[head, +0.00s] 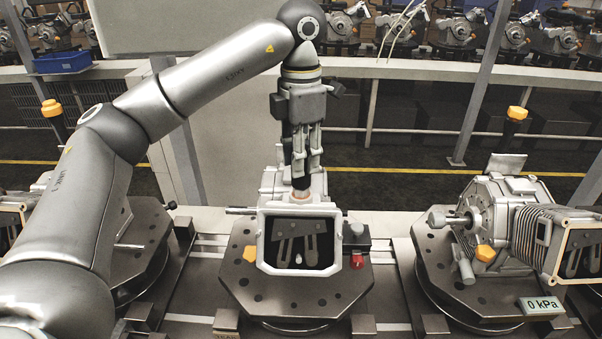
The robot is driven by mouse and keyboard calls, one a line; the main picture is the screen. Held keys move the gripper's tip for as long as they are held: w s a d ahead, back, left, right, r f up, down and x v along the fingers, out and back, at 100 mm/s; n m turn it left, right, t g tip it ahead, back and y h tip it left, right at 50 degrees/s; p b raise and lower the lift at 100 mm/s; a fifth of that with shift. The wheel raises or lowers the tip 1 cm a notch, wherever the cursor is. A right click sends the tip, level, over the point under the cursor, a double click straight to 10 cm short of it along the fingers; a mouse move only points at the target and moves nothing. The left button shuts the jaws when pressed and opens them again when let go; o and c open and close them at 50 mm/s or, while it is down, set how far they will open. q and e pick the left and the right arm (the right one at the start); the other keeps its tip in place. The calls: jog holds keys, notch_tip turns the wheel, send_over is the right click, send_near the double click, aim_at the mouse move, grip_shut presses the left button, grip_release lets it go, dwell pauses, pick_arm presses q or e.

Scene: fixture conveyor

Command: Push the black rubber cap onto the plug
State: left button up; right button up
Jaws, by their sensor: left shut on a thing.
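My left gripper (301,172) points straight down over the middle engine unit (265,240). Its fingers are closed on a small dark piece (300,184), which looks like the black rubber cap; the fingers hide most of it. Right below the fingertips, a copper-coloured ring (301,194) shows on top of the housing, possibly part of the plug. I cannot tell whether the cap touches it. My right gripper is not in view.
The middle unit sits on a grey fixture plate (245,290) with a red-and-black part (358,258) at its right. Another engine unit (495,215) stands at right, near a display (541,305) reading 0 kPa. A post with an orange top (515,118) stands behind.

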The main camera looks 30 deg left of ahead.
pick_arm(q)
jog(key=shift+f, duration=0.4)
dwell(0.3)
jog(key=o, duration=1.1)
jog(key=shift+r, duration=6.05)
